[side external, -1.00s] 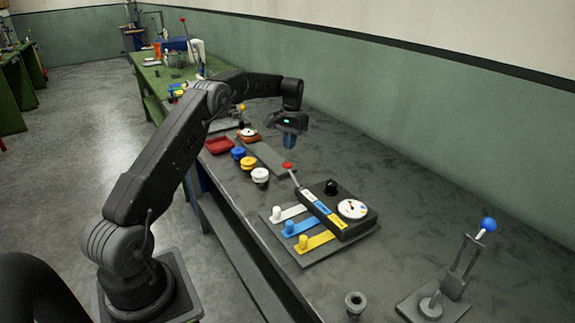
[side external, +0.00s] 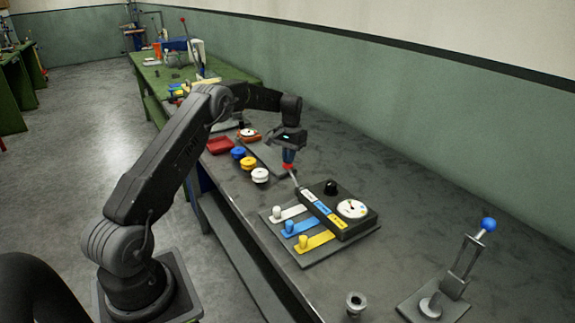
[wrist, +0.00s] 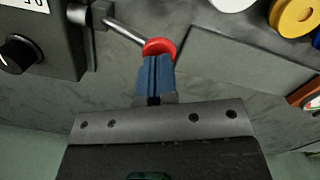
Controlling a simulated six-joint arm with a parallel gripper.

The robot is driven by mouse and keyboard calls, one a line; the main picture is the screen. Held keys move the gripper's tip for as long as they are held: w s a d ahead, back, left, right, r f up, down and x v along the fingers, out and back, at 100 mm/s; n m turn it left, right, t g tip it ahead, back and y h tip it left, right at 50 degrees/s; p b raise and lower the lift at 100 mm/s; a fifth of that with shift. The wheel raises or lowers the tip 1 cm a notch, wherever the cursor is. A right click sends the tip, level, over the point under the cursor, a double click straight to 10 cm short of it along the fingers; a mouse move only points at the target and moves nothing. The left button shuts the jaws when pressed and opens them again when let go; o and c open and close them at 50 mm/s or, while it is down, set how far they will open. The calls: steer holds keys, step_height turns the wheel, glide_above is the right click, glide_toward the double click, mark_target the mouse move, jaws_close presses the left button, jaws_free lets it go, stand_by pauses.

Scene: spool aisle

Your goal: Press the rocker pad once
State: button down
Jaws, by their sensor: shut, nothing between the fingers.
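No part in view is clearly marked as the rocker pad. A red knob (side external: 288,167) sits on the end of a pale rod that rises from a black box (side external: 350,226). The knob also shows in the wrist view (wrist: 159,48), just beyond my fingertips. My gripper (side external: 288,159) points down with its blue fingers shut and empty. It also shows in the wrist view (wrist: 155,62). The fingertips overlap the knob in both views; I cannot tell whether they touch it. The box carries a white dial (side external: 351,208), a black knob (side external: 331,187) and a coloured label strip.
White, blue and yellow sliders (side external: 318,242) lie in front of the box. Blue, yellow and white spools (side external: 260,176) and a red tray (side external: 220,146) stand left. A blue-knobbed lever (side external: 488,224) and a small grey cup (side external: 355,304) are at right. The bench's back right is clear.

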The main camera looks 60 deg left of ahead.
mark_target(289, 166)
steer(key=shift+d+f, duration=0.15)
steer(key=shift+f, duration=0.85)
steer(key=shift+d+f, duration=0.15)
steer(key=shift+f, duration=0.85)
steer(key=shift+w+a+r, duration=0.25)
steer(key=shift+w+a, duration=0.05)
steer(key=shift+w, duration=0.3)
steer(key=shift+w+a+r, duration=0.2)
steer(key=shift+w+a, duration=0.05)
steer(key=shift+w, duration=0.35)
steer(key=shift+w+a+r, duration=0.15)
steer(key=shift+a+r, duration=0.05)
steer(key=shift+a, duration=0.15)
steer(key=shift+r, duration=0.2)
step_height(289, 166, up, 7)
steer(key=shift+w, duration=0.4)
steer(key=shift+a+r, duration=0.1)
steer(key=shift+r, duration=0.05)
